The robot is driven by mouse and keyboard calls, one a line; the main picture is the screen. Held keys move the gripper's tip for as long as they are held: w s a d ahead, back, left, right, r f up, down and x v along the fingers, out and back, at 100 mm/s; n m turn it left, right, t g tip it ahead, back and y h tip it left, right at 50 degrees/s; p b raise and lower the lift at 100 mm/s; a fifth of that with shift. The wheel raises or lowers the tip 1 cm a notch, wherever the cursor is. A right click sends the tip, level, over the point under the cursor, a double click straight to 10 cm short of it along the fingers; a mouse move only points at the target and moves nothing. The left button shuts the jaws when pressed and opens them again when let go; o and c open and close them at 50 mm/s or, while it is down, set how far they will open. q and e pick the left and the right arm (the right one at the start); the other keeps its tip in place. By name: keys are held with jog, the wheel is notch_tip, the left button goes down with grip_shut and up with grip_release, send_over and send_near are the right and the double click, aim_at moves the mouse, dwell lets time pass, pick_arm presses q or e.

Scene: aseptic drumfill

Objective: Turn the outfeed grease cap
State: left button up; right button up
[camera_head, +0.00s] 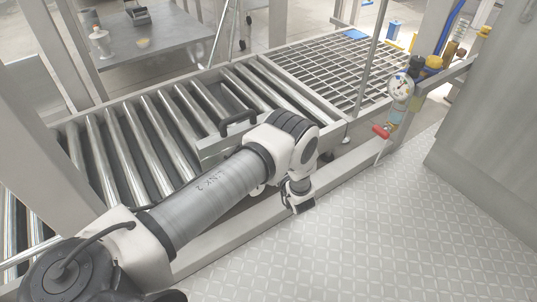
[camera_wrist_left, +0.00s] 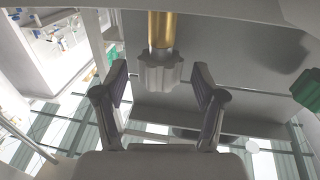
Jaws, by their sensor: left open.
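A grey lobed cap (camera_wrist_left: 160,75) hangs at the lower end of a brass stem (camera_wrist_left: 161,28) in the left wrist view. It looks like the grease cap, but I see no label. My left gripper (camera_wrist_left: 161,82) is open, with one finger on each side of the cap. Gaps show between the fingers and the cap, and I see no contact. In the head view my left arm reaches over the side rail of the roller conveyor and bends down outside it. My right gripper is in neither view.
The roller conveyor (camera_head: 105,150) leads to a grated section (camera_head: 335,72). A pressure gauge (camera_head: 400,88) and a red-handled valve (camera_head: 381,131) stand at the right of the rail. The tread-plate floor (camera_head: 330,240) is clear. A grey table (camera_head: 155,52) stands behind the conveyor.

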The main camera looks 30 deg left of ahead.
pick_arm(q)
jog(key=shift+w+a, duration=0.25)
jog(key=shift+a, duration=0.15)
jog(key=c, duration=1.1)
jog(key=m+t+h+p, duration=0.1)
jog(key=t+p, duration=0.1)
jog(key=m+t+h+p, duration=0.2)
jog(key=p, duration=0.1)
jog(key=shift+s+a+r, duration=0.2)
jog(key=shift+r, duration=0.2)
jog(key=shift+c, duration=0.2)
jog(key=shift+f+m+t+h, duration=0.25)
jog(key=shift+m+t+h, duration=0.35)
jog(key=shift+m+h, duration=0.15)
jog(key=shift+f, duration=0.1)
jog(key=o, duration=1.1)
jog(key=shift+o, duration=0.2)
